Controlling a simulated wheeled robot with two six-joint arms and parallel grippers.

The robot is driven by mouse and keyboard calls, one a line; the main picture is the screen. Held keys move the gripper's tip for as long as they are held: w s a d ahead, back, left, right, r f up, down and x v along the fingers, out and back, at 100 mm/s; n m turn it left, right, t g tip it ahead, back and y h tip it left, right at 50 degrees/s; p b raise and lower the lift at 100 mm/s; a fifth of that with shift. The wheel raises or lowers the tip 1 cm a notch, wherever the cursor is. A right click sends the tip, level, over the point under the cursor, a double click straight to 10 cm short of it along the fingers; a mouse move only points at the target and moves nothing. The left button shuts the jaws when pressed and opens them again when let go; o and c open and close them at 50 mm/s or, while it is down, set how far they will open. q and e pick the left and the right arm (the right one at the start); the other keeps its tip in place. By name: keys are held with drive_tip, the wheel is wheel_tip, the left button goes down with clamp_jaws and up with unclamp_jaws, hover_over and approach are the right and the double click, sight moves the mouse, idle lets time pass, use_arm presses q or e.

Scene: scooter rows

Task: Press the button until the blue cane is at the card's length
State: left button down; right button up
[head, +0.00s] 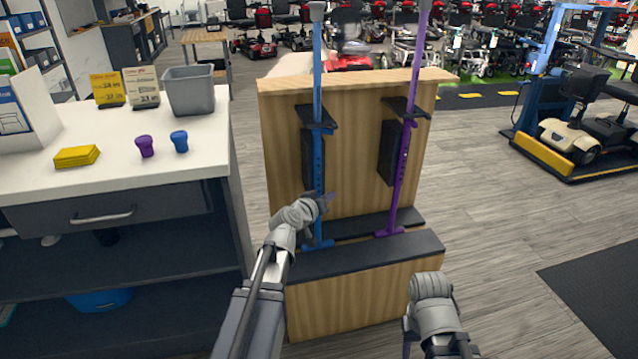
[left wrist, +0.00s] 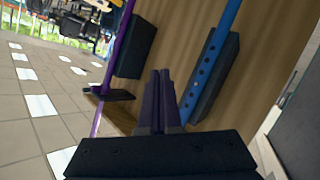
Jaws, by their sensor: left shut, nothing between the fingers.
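The blue cane (head: 318,160) stands upright on the wooden stand, passing through a black clamp. Its row of holes shows in the left wrist view (left wrist: 205,70). I cannot make out the button. My left gripper (head: 328,197) is shut and empty at the lower part of the blue cane. In the left wrist view its closed fingers (left wrist: 160,82) are left of the blue shaft; contact is unclear. A yellow card (head: 108,89) and a pale card (head: 141,87) stand on the counter, their print too small to read. My right gripper (head: 408,338) is low at right, its fingers mostly hidden.
A purple cane (head: 404,150) stands right of the blue one on the same stand (head: 350,295). The white counter (head: 100,183) at left holds purple and blue knobs, a yellow block and a grey bin (head: 190,93). Open floor lies to the right.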

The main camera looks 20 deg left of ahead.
sight(319, 173)
use_arm(q)
drive_tip(key=shift+a, duration=0.25)
drive_tip(key=shift+w, duration=0.1)
drive_tip(key=w+a, duration=0.5)
drive_tip(key=w, duration=0.2)
idle(0.5)
drive_tip(key=shift+w, duration=0.15)
idle(1.8)
drive_tip(key=shift+w+a, duration=0.25)
drive_tip(key=shift+w+a+r, duration=0.1)
drive_tip(key=shift+w+a, duration=0.4)
drive_tip(key=shift+w, duration=0.1)
idle(1.3)
drive_tip(key=shift+s+d, duration=0.1)
